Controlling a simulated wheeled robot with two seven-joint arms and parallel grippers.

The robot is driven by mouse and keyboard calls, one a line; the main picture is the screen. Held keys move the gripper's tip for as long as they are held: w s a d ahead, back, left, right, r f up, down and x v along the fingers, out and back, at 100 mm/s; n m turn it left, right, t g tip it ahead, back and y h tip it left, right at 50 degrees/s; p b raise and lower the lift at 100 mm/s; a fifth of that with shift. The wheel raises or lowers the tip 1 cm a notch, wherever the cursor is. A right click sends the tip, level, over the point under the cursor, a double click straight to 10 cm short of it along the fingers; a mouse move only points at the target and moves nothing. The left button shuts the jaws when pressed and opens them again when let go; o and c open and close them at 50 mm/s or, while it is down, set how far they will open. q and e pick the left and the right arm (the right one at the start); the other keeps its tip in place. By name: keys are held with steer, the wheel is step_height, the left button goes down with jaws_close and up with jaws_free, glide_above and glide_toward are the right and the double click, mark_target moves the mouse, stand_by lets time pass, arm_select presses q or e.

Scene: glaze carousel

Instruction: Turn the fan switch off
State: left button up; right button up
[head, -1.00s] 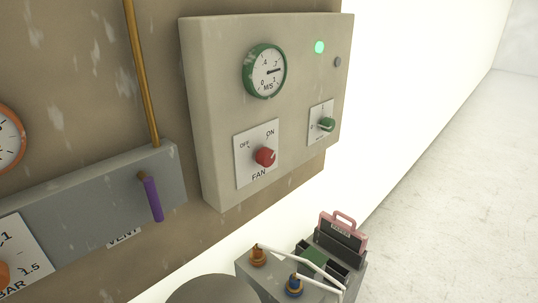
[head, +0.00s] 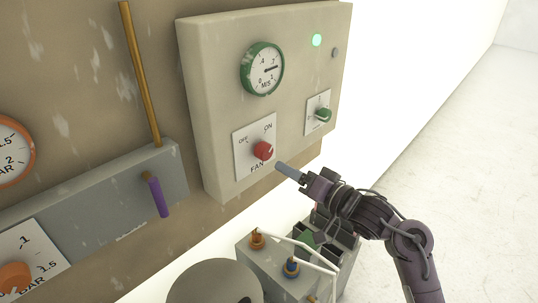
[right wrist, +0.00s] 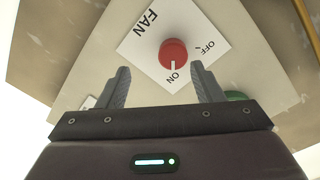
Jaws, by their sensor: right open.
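The fan switch is a red knob (head: 263,150) on a white plate (head: 242,160) marked OFF, ON and FAN, low on a beige panel box. It also shows in the right wrist view as a red knob (right wrist: 173,54), its white pointer line aimed at ON. My right gripper (head: 279,167) is just right of and below the knob in the head view, apart from it. In the right wrist view its two fingers (right wrist: 160,84) are spread, with nothing between them and the knob beyond the tips. My left gripper is not in view.
A purple lever (head: 157,196) is at left. A grey unit with orange (head: 257,240) and blue (head: 291,266) fittings stands below my right arm.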

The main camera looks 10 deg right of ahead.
mark_target(268, 153)
steer(key=shift+y, duration=0.4)
steer(key=x, duration=0.2)
steer(key=r+p+x, duration=0.1)
steer(key=x, duration=0.4)
steer(key=shift+w+a+r+p, duration=0.2)
steer(key=shift+a+r+p, duration=0.15)
steer(key=shift+a+r, duration=0.05)
steer(key=shift+c, duration=0.4)
steer(key=c, duration=0.9)
